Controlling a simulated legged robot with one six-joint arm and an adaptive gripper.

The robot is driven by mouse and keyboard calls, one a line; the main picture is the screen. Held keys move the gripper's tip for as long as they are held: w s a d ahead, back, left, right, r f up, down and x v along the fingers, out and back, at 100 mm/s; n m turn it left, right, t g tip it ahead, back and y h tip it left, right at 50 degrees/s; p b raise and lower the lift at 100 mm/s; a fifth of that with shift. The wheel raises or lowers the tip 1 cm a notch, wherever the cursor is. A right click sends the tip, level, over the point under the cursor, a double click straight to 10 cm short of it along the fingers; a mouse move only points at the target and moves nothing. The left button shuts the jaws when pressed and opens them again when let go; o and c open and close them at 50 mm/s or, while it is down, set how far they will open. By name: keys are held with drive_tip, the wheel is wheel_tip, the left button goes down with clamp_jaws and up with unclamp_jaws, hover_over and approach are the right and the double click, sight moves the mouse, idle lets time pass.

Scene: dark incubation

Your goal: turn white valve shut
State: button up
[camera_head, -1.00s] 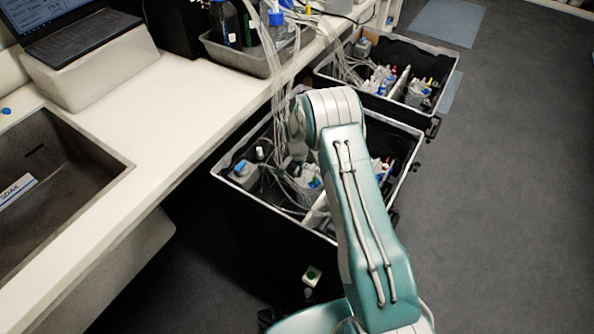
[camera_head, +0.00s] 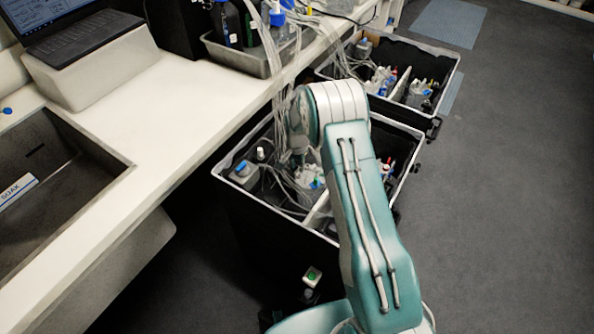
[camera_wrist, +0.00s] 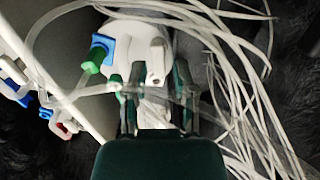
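In the wrist view a white cap-like fitting (camera_wrist: 130,42) carries a white part (camera_wrist: 157,62) that looks like the valve's handle. A green connector (camera_wrist: 95,58) on a blue square piece sits to its left. My gripper (camera_wrist: 155,88) is open, with dark fingers apart on either side below the white part. Clear tubing crosses in front of the fingers, so I cannot tell whether they touch it. In the head view my arm reaches down into the nearer black case (camera_head: 235,198); the fingertips and valve are too small or hidden to make out there.
Many clear tubes (camera_wrist: 235,85) hang close on the right of my gripper. A pale divider (camera_wrist: 45,75) and blue and red clips lie left. The white bench (camera_head: 150,115) edges the case. A second case (camera_head: 440,65) stands behind; the floor at right is clear.

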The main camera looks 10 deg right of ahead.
wheel_tip(320, 180, up, 9)
drive_tip(key=shift+f, duration=0.2)
idle(0.4)
wheel_tip(320, 180, up, 14)
drive_tip(key=n+t, duration=0.1)
drive_tip(key=n, duration=0.1)
hover_over(297, 171)
drive_tip(key=s, duration=0.5)
drive_tip(key=s+r+n+t, duration=0.2)
drive_tip(key=s+r, duration=0.7)
drive_tip(key=r, duration=0.2)
drive_tip(key=s+r+n+t, duration=0.1)
drive_tip(key=s+r+n, duration=0.1)
drive_tip(key=s, duration=0.8)
drive_tip(key=s+r+n+t, duration=0.1)
drive_tip(key=s+r+n, duration=0.1)
drive_tip(key=s, duration=0.9)
drive_tip(key=shift+s+d+r+n+t, duration=0.3)
drive_tip(key=shift+r+n, duration=0.1)
drive_tip(key=shift+r, duration=0.2)
